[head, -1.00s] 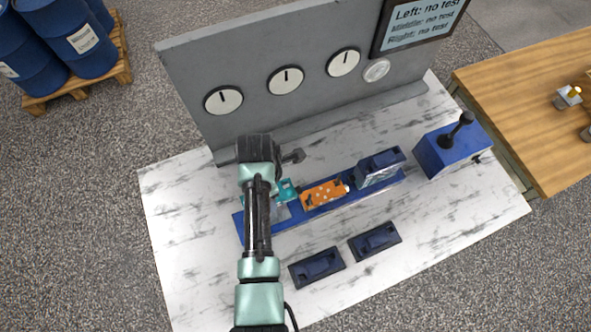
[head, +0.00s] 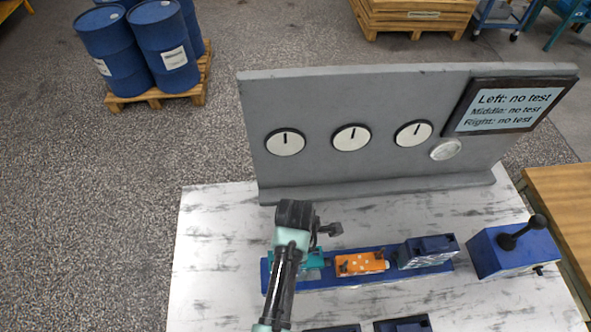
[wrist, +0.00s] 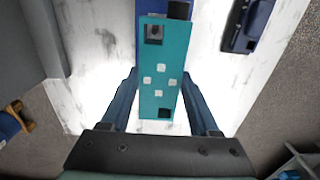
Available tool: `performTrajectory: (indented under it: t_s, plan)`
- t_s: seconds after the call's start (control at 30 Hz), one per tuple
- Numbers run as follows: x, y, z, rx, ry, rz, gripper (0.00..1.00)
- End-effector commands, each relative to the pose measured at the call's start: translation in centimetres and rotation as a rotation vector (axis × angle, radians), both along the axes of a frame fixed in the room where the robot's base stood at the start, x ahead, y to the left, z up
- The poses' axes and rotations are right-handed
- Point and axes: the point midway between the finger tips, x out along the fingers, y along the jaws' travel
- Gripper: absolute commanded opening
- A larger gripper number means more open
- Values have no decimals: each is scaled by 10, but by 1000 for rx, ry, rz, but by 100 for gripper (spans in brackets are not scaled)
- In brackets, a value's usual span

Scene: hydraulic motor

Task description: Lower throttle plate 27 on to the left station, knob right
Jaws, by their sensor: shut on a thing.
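A teal plate (wrist: 162,70) with pale ports and dark square parts fills the middle of the wrist view. My gripper (wrist: 161,92) is shut on it, one finger on each side. In the head view the plate (head: 314,259) shows partly beside my arm, over the left end of the long blue base (head: 335,282). The arm hides its left part, and I cannot tell whether it touches the base. No number is readable. An orange plate (head: 358,264) with white ports sits at the middle station, and a dark blue valve block (head: 428,248) at the right station.
A grey panel (head: 330,95) with three dials and a screen (head: 512,103) reading "no test" stands behind. A blue lever box (head: 513,252) is at the right. Dark blue valve parts (head: 405,325) lie in front. The white table (head: 215,250) is clear at the left.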

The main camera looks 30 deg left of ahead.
Motion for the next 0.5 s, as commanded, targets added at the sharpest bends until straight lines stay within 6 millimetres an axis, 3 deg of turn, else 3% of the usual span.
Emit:
performTrajectory:
  t_s: [0.5]
  plan:
    - [1,0,-37,1,-3,0,0]
